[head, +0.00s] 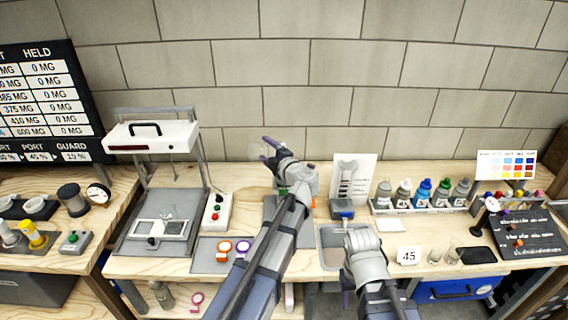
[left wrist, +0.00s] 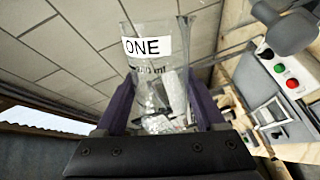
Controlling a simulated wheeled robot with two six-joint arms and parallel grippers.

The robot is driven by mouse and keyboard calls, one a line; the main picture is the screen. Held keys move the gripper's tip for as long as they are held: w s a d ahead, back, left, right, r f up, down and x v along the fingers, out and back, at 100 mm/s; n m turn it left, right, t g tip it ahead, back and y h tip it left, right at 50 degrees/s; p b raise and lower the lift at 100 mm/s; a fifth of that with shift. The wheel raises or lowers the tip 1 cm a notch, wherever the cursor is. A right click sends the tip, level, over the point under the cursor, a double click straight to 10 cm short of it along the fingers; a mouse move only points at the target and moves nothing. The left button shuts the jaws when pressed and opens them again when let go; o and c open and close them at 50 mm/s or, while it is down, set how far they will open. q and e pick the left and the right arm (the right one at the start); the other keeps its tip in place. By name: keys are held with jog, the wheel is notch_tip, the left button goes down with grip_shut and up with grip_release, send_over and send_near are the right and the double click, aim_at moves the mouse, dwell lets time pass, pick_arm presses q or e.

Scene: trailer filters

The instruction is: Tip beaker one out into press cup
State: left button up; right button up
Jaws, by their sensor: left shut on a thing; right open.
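My left gripper (head: 268,151) is raised over the middle of the bench, between the press and the back wall's centre. It is shut on a clear beaker labelled ONE (left wrist: 147,47), with pale, glassy-looking contents low between the fingers. In the head view the beaker (head: 257,151) is faint against the wall, and its exact tilt is hard to tell. I cannot make out the press cup; my left arm hides part of the bench below. My right gripper (head: 347,298) is open, low at the bench's front, mostly hidden by its own wrist.
The white-headed press (head: 151,136) stands left, beside a button box (head: 217,211) with red and green buttons. A grey tray (head: 330,258) is near my right wrist. Several bottles (head: 424,192) stand in a rack at right.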

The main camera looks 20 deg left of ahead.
pick_arm(q)
jog(key=shift+w+d+r+m+y+p, duration=0.15)
jog(key=shift+w+d+r+m+p, duration=0.15)
jog(key=shift+m, duration=0.35)
jog(key=shift+w+d+r+m+y+p, duration=0.2)
jog(key=shift+r+m, duration=0.1)
jog(key=shift+m, duration=0.35)
dwell(1.0)
jog(key=shift+w+d+r+m, duration=0.35)
jog(key=shift+w+d+m, duration=0.1)
jog(key=shift+m, duration=0.65)
dwell(0.9)
dwell(0.8)
